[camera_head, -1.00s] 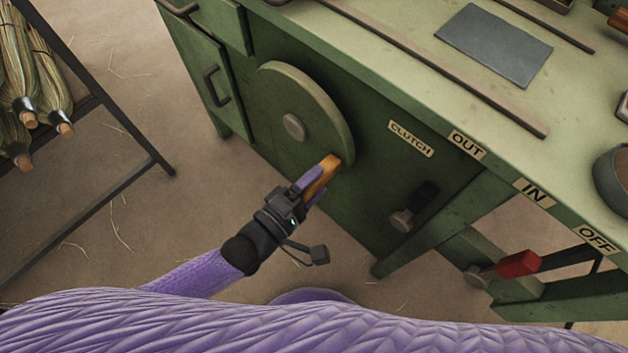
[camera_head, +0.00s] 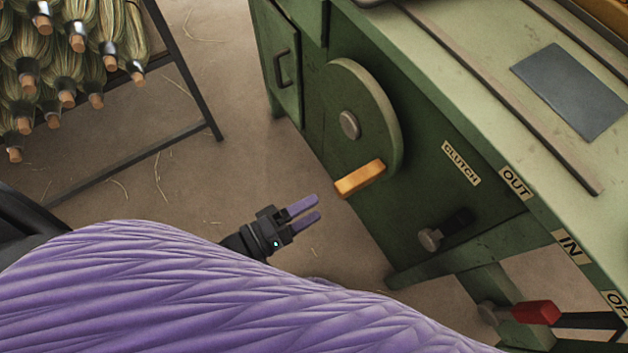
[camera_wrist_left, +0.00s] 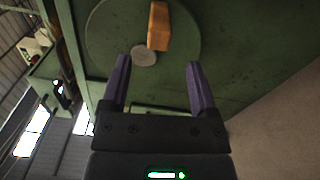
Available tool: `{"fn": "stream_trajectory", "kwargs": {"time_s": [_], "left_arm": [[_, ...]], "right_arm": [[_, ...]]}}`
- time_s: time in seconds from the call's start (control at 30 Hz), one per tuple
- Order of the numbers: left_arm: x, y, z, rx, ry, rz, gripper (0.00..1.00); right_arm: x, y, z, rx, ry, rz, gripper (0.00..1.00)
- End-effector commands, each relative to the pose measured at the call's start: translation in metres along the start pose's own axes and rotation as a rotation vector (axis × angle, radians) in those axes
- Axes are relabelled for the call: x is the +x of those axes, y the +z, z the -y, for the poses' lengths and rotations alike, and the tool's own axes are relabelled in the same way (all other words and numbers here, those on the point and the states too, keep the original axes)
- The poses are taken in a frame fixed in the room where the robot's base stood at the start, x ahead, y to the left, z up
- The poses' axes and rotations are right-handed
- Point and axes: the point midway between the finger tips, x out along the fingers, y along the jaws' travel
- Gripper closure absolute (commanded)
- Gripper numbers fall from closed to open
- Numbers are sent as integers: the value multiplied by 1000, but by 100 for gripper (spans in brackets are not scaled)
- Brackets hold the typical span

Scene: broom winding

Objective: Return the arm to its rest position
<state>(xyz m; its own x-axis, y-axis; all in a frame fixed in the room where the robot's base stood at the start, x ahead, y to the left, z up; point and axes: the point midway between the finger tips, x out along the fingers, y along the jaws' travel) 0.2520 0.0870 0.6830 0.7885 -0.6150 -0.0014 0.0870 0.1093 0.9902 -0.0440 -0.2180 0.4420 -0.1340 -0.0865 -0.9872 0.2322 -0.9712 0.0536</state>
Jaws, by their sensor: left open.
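My left gripper (camera_head: 303,213) is open and empty in the head view, with two purple fingers pointing right. It is apart from the orange crank handle (camera_head: 360,178), which stands out from the round green wheel (camera_head: 362,105) on the machine. In the left wrist view, the open fingers (camera_wrist_left: 156,85) frame empty space, with the orange handle (camera_wrist_left: 158,26) and the wheel (camera_wrist_left: 108,40) beyond them. My purple-sleeved left arm fills the lower part of the head view. My right gripper is not in view.
A rack (camera_head: 190,85) of brooms (camera_head: 70,55) stands at the upper left.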

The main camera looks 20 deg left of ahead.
Motion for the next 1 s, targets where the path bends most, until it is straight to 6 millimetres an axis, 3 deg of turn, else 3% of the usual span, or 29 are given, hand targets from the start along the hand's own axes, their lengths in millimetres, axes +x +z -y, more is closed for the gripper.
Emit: {"fn": "stream_trajectory", "kwargs": {"time_s": [0.23,0.33,0.37,0.47,0.5,0.6,0.7,0.8,1.0], "left_arm": [[0,-3,4,42,-28,-12,24],[-16,-24,40,358,-267,-72,24],[-30,-33,59,491,-398,-78,24],[-105,-44,120,848,-884,34,24],[-140,-39,139,928,-1053,132,24],[-217,-8,167,1007,-1350,424,24],[-267,24,176,1001,-1489,668,24],[-292,43,178,984,-1537,802,24],[-297,46,180,982,-1545,834,24]], "right_arm": [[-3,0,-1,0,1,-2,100],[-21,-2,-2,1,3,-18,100],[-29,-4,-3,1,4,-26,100],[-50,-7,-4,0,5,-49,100],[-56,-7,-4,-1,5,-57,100],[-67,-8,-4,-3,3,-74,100],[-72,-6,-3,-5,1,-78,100],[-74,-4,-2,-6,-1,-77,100],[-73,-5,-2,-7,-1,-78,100]]}}
